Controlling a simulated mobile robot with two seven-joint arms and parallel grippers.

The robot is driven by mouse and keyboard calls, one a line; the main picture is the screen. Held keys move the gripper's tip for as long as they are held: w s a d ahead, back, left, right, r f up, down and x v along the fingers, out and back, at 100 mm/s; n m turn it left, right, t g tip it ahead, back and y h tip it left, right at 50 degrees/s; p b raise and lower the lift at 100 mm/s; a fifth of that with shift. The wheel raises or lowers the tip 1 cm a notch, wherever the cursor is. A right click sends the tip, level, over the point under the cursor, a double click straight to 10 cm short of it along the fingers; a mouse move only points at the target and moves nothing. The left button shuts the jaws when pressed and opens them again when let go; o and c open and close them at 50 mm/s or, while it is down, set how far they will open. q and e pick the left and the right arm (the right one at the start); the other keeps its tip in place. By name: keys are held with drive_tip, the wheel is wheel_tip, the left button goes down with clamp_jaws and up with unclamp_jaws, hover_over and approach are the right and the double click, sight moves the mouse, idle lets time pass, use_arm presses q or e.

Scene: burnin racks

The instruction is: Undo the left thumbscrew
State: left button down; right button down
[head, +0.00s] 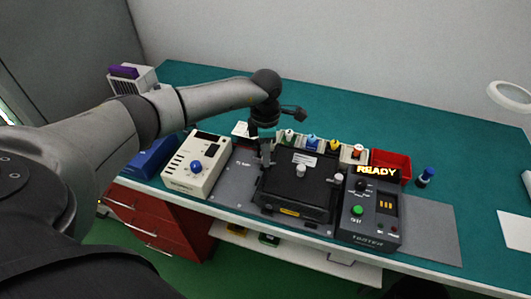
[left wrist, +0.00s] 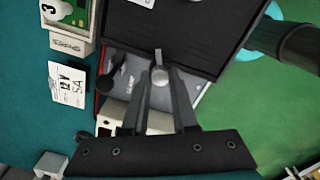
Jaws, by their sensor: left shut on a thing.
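A black box-like fixture (head: 285,209) stands on a grey mat on the bench, with a pale round knob (head: 300,171) on its lid. My left gripper (head: 266,160) points down at the fixture's left edge. In the left wrist view, my left gripper (left wrist: 160,82) is shut on a small silver thumbscrew (left wrist: 159,74) beside the black fixture's edge (left wrist: 195,64). The fingers cover part of the thumbscrew, and in the head view the gripper hides it. My right gripper is not in view.
A cream power supply (head: 183,181) with a blue knob stands left of the fixture. A dark tester (head: 370,222) showing READY stands right. Behind are several coloured-knob units and a red bin (head: 391,164). The bench's far side is clear.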

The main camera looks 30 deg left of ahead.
use_arm(q)
drive_tip(key=n+p, duration=0.1)
drive_tip(key=n, duration=0.5)
drive_tip(key=shift+r, duration=0.1)
drive_tip(key=n+p, duration=0.2)
drive_tip(key=n, duration=0.4)
drive_tip(key=shift+n, duration=0.4)
drive_tip(key=c, duration=0.7)
unclamp_jaws()
wheel_tip(320, 180, up, 15)
drive_tip(key=shift+r+b, duration=0.1)
drive_tip(key=shift+b, duration=0.2)
